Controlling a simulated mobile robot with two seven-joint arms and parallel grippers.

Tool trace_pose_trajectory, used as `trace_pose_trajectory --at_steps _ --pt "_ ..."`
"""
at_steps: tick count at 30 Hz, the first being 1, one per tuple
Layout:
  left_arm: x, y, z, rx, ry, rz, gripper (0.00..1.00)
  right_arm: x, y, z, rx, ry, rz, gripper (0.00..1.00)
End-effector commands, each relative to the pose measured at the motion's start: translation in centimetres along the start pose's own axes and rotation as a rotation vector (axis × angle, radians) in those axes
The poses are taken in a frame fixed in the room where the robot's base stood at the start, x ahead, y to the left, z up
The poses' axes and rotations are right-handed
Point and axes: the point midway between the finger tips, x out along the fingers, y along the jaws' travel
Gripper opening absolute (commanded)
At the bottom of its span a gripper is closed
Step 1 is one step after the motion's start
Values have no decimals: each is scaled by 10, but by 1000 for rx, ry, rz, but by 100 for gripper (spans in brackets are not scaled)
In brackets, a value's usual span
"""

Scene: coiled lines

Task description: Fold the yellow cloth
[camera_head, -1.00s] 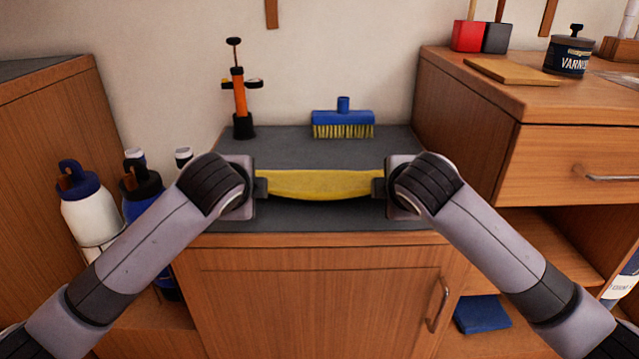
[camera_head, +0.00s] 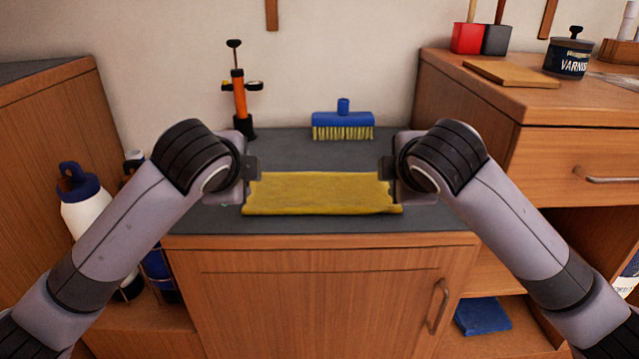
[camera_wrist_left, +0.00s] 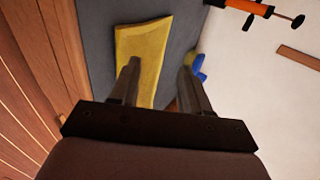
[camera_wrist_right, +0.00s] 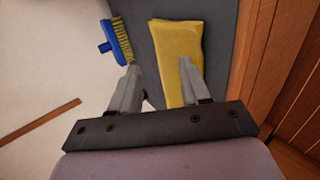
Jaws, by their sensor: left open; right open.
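The yellow cloth (camera_head: 320,194) lies as a wide, flat strip on the dark grey top (camera_head: 285,150) of the low cabinet, near its front edge. It also shows in the left wrist view (camera_wrist_left: 143,50) and in the right wrist view (camera_wrist_right: 177,50). My left gripper (camera_head: 252,168) is open, just above the cloth's left end. My right gripper (camera_head: 386,168) is open, just above its right end. Nothing is held between the fingers of either one. The wrists hide small areas beside the cloth's ends.
A blue brush (camera_head: 343,122) and an orange pump-like tool (camera_head: 239,98) stand behind the cloth by the wall. White and blue bottles (camera_head: 88,210) are at the left. A taller cabinet (camera_head: 470,130) with a varnish tin (camera_head: 568,58) rises on the right.

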Motion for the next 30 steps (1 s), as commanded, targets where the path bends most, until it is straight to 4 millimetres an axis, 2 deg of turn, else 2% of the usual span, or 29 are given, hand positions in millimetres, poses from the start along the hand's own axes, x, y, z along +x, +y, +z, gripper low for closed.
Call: trace_pose_trajectory --at_steps 3,9,20,23,25,30 --pt "-20 -6 0 0 1 -5 47 -20 6 0 0 3 4 47" --pt "-41 -12 0 0 0 -1 47 -41 12 0 1 1 2 47" --pt "-41 -9 -1 -5 6 3 47 -42 10 -1 5 7 -3 47" --pt "-35 3 -6 -34 39 13 47 -35 -3 -7 32 41 -13 47" --pt "-28 19 -13 -76 84 26 47 -28 -20 -14 74 86 -26 47" --pt "-12 71 -35 -244 228 67 47 -13 -71 -36 243 232 -67 47"
